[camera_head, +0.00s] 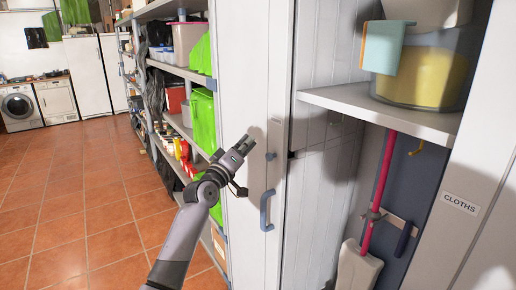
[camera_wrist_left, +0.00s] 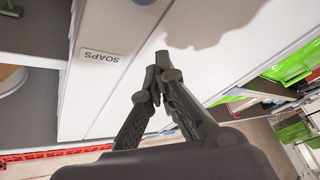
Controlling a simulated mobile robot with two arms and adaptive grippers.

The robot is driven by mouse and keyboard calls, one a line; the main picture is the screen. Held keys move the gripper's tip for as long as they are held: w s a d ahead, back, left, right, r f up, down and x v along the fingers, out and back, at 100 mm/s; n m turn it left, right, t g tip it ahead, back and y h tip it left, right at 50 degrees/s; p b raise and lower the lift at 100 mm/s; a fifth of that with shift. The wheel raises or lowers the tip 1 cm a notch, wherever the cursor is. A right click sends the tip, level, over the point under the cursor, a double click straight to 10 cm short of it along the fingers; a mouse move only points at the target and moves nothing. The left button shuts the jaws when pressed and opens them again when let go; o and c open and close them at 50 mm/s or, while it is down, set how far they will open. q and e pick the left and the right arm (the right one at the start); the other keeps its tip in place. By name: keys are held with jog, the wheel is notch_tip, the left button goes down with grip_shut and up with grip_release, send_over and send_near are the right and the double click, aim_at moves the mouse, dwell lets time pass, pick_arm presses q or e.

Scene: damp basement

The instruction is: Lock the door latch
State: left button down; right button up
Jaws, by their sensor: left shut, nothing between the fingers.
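A white door (camera_head: 249,60) stands at the middle of the head view. It carries a blue-grey pull handle (camera_head: 266,210) and, above it, a small blue-grey latch knob (camera_head: 271,156). A small dark part (camera_head: 291,155) sits at the door's right edge. Whether the latch is locked I cannot tell. My left gripper (camera_head: 245,143) is just left of the knob, in front of the door, and appears apart from it. It is shut and empty. In the left wrist view its fingertips (camera_wrist_left: 156,72) meet before a white panel; the latch does not show there. My right gripper is not in view.
Shelves (camera_head: 178,70) with green bags (camera_head: 202,118) and boxes stand left of the door. On the right, a shelf (camera_head: 385,108) holds a bucket (camera_head: 425,75), above a pink-handled tool (camera_head: 377,190). A SOAPS label (camera_wrist_left: 101,54) shows upside down. The tiled floor (camera_head: 80,200) at left is clear.

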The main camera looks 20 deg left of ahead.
pick_arm(q)
jog(key=d+f, duration=0.1)
jog(key=d+f+p, duration=0.1)
jog(key=d, duration=0.1)
jog(key=shift+w+f+p, duration=0.15)
jog(key=shift+w+p, duration=0.15)
jog(key=shift+w, duration=0.1)
notch_tip(320, 180, down, 4)
jog(key=b, duration=0.3)
jog(key=shift+r, duration=0.2)
